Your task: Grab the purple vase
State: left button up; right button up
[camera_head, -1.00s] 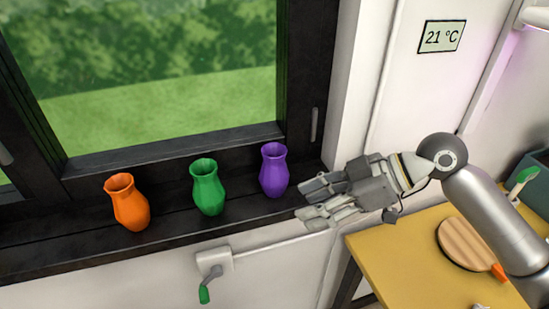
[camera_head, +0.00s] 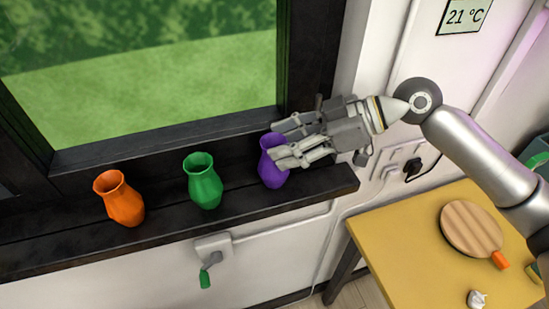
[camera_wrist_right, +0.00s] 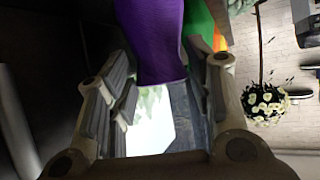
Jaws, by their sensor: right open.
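The purple vase (camera_head: 270,172) stands upright on the dark window sill, at the right end of a row of vases. My right gripper (camera_head: 276,143) is at the vase from the right, and its fingers hide part of the vase's right side in the head view. In the right wrist view the purple vase (camera_wrist_right: 152,40) shows ahead, at the far end of the two open fingers (camera_wrist_right: 160,90). The fingers are spread, with a gap between them. I cannot tell whether a finger touches the vase. My left gripper is not in view.
A green vase (camera_head: 204,184) and an orange vase (camera_head: 122,202) stand to the left on the same sill (camera_head: 240,205). The window frame rises behind them. A yellow table (camera_head: 400,255) with a round wooden board (camera_head: 470,228) is at the lower right.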

jog(key=x, duration=0.3)
jog(key=shift+r+p, duration=0.1)
jog(key=shift+p, duration=0.25)
jog(key=shift+c, duration=0.6)
jog(key=c, duration=0.5)
jog(key=shift+c, duration=0.6)
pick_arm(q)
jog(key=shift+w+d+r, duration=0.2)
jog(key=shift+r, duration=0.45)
